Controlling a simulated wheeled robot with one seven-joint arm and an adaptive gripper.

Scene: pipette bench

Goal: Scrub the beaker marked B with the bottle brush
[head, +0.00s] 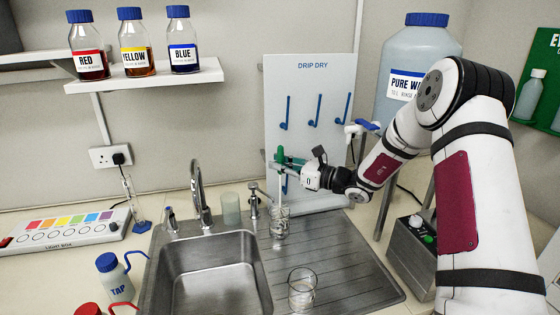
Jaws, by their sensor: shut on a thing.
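My gripper (285,163) is shut on the green handle of the bottle brush (281,154), over the back of the drainer. The brush points down, with its pale shaft below my fingers. Its lower end overlaps a clear glass beaker (279,225) standing near the back left of the drainer. The brush appears to reach into that beaker, but the bristles are hard to make out. A second clear beaker (302,288) stands upright at the front of the drainer. I cannot read a letter on either beaker.
The steel sink (212,275) with its tall tap (199,195) lies left of the drainer (345,262). A drip-dry board (312,85) with blue pegs stands behind. A greenish cylinder (230,208) is behind the sink. The drainer's right side is clear.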

